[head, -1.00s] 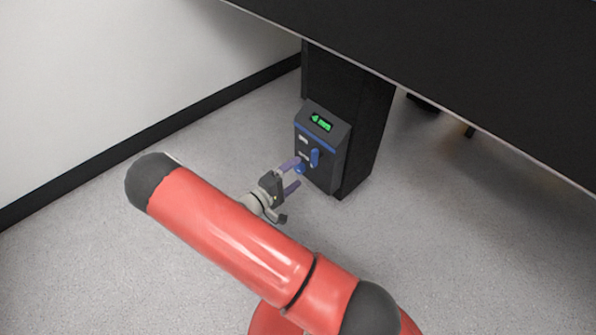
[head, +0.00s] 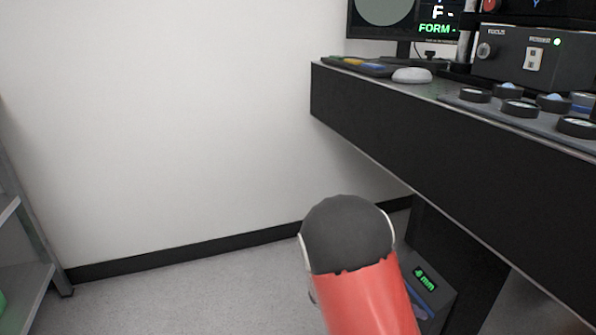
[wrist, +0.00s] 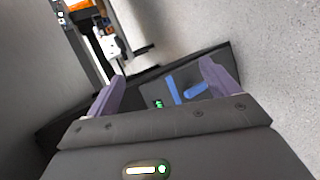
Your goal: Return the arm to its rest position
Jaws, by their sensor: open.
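My gripper (wrist: 163,92) shows in the wrist view with its two purple fingers spread apart and nothing between the tips. Beyond the fingers is the dark control box (wrist: 180,90) with a blue lever and a small green display; the gripper looks apart from it. In the head view my red arm with its dark rounded joint rises at the bottom centre, and the gripper itself is out of sight there. The same control box (head: 428,285) is partly hidden behind the arm, its green display reading in mm.
The black-fronted table (head: 430,130) runs along the right, bearing a monitor (head: 385,15), a mouse (head: 412,75), a control unit (head: 535,58) and several round optics. A shelf (head: 25,270) stands at far left. The floor (head: 200,300) between is clear.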

